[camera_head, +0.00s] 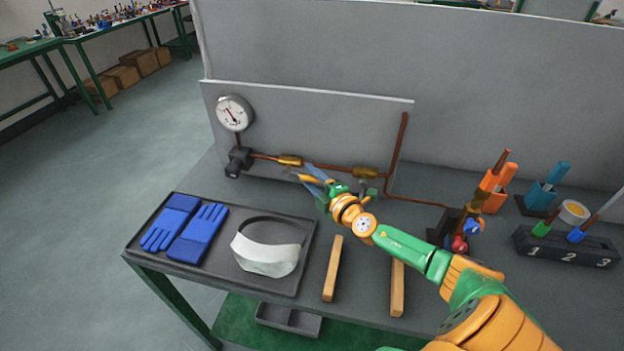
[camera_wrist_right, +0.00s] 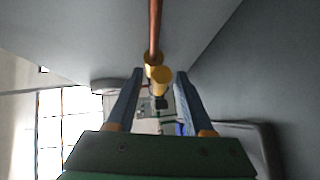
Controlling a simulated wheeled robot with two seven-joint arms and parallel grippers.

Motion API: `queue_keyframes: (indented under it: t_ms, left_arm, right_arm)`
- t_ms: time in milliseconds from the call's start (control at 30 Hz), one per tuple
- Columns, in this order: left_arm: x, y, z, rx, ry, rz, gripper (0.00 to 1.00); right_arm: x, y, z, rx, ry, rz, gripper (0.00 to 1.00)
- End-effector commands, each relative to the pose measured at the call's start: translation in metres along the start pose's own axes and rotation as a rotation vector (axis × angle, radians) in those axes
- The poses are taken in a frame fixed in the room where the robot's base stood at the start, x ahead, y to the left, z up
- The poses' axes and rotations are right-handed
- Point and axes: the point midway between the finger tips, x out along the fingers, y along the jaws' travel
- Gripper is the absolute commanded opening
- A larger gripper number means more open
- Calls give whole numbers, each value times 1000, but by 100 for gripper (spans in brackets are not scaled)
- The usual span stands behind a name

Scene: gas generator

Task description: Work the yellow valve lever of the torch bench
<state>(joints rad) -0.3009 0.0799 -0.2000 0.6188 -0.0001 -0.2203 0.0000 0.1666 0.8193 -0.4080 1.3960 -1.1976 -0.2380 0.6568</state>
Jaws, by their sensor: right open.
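A copper pipe with two brass fittings runs along the grey back panel, the left fitting (camera_head: 290,160) near the gauge and the right fitting (camera_head: 366,172) beside my wrist. A yellow bar, seemingly the valve lever (camera_head: 311,178), shows beside my right fingers just below the pipe. My right gripper (camera_head: 309,174) reaches in front of the pipe between the two fittings. In the right wrist view the fingers (camera_wrist_right: 156,95) are apart, and a yellow rounded part (camera_wrist_right: 160,74) shows in line with the gap. I cannot tell whether either finger touches it. My left gripper is out of view.
A pressure gauge (camera_head: 234,113) and black regulator (camera_head: 238,161) are at the left of the panel. A dark tray (camera_head: 305,262) holds blue gloves and a pale visor. Wooden bars (camera_head: 333,268) lie nearer. The torch (camera_head: 466,226) and numbered holder (camera_head: 566,246) stand right.

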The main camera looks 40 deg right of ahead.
Motion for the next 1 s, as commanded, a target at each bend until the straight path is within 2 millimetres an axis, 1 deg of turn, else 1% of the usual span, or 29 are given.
queue_keyframes:
  t_ms: [200,233,267,300,367,400,433,1000]
  left_arm:
    - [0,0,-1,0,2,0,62]
    - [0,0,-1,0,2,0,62]
    - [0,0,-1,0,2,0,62]
    - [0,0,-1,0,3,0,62]
    - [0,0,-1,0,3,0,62]
    - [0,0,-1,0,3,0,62]
    - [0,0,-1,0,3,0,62]
    - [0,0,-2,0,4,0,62]
  right_arm:
    - [1,0,0,0,0,-1,52]
    - [1,0,0,0,0,-1,49]
    - [1,0,0,0,0,-1,41]
    - [0,0,0,0,0,-1,30]
    - [0,0,0,0,0,-1,14]
    - [0,0,0,0,0,-1,4]
    - [0,0,0,0,0,-1,0]
    - [0,0,0,0,0,0,0]
